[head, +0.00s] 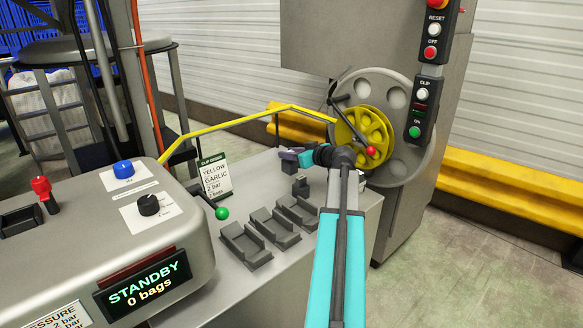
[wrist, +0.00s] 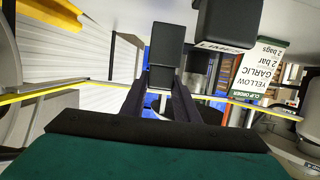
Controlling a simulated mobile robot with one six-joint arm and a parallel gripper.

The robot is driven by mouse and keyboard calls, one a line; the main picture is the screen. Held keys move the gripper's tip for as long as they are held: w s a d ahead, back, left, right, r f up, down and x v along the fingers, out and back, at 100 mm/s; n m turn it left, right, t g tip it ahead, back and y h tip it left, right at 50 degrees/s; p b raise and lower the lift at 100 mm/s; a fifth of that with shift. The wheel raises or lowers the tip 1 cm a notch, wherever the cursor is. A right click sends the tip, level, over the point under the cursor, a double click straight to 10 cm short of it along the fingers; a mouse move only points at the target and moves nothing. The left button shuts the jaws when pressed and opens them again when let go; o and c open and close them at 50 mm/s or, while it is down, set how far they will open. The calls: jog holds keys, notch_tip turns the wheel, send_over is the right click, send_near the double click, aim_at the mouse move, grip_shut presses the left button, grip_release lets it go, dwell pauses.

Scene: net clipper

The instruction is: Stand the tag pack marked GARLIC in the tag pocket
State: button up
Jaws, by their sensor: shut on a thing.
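My gripper (head: 289,155) reaches left over the grey bench, its jaws shut on a dark block-shaped pack (wrist: 167,45). The pack sits between the fingers in the wrist view, which is upside down. No marking shows on its visible faces, so I cannot read whether it says GARLIC. The pack also shows in the head view (head: 289,167), just below the jaws. A second dark pack (head: 300,187), marked LIMES in the wrist view (wrist: 226,30), stands on the bench close beside it. I cannot pick out the tag pocket with certainty.
A yellow rail (head: 240,117) runs behind to a yellow reel (head: 362,138). The control box (head: 150,280) reads STANDBY, 0 bags.

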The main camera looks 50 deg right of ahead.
aim_at(294, 165)
jog(key=shift+f, duration=0.45)
jog(key=shift+f, duration=1.85)
jog(key=shift+f+b, duration=0.15)
jog(key=shift+b, duration=0.35)
jog(key=o, duration=1.1)
jog(key=shift+s+r+p, duration=0.1)
jog(key=shift+r+p, duration=0.1)
jog(key=shift+p, duration=0.1)
jog(key=v, duration=1.1)
jog(key=shift+s, duration=0.35)
